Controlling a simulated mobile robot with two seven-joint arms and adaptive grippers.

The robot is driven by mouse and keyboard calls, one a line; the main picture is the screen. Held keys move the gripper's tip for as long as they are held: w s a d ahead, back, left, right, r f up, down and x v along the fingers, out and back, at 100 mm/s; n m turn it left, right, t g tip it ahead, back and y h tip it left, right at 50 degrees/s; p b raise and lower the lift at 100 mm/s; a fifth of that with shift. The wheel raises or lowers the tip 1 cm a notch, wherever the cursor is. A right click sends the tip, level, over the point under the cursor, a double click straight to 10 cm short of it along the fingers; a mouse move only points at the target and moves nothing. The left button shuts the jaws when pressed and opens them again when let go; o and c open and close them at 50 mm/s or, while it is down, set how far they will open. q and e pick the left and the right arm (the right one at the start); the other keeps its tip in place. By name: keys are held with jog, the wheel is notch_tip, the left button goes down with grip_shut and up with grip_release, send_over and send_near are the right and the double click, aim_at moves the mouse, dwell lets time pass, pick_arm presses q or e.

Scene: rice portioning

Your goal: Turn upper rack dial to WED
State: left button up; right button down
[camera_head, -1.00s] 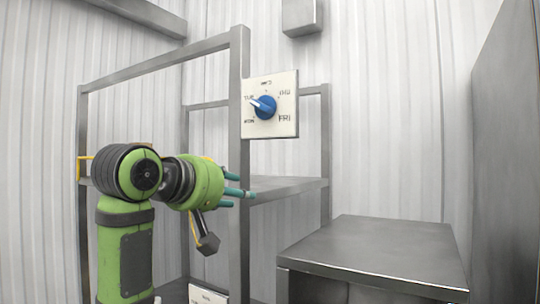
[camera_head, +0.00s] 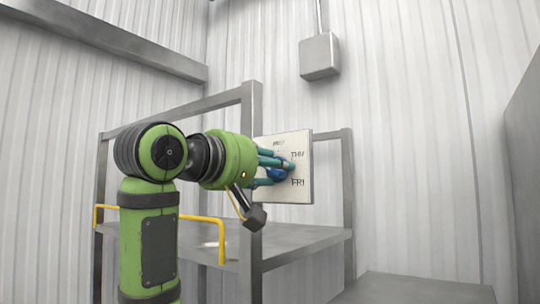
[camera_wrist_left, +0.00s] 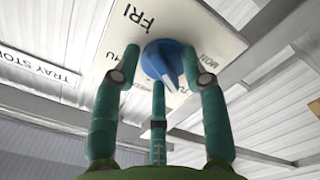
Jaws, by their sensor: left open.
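The upper rack dial is a blue knob on a white panel (camera_head: 298,190) fixed to the rack post. In the head view the knob (camera_head: 279,175) is partly hidden by my left gripper's teal fingers. My left gripper (camera_head: 284,165) is open, its fingers at the knob. In the left wrist view the fingers stand around the blue knob (camera_wrist_left: 164,58); contact is unclear. The pointer faces the lower labels, near TUE, which is partly hidden. FRI, THU and MON show; WED is not clearly readable. My right gripper is not in view.
The grey metal rack (camera_head: 250,110) has a shelf (camera_head: 290,243) below the panel. A yellow rail (camera_head: 205,220) runs behind my left arm. A grey box (camera_head: 319,56) hangs on the wall. A label reading TRAY STO (camera_wrist_left: 38,68) shows in the wrist view.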

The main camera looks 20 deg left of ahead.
pick_arm(q)
jog(key=shift+a, duration=0.1)
grip_shut()
dwell(0.3)
jog(key=shift+f+m+b, duration=0.2)
jog(key=shift+m+b, duration=1.15)
jog(key=shift+m, duration=4.45)
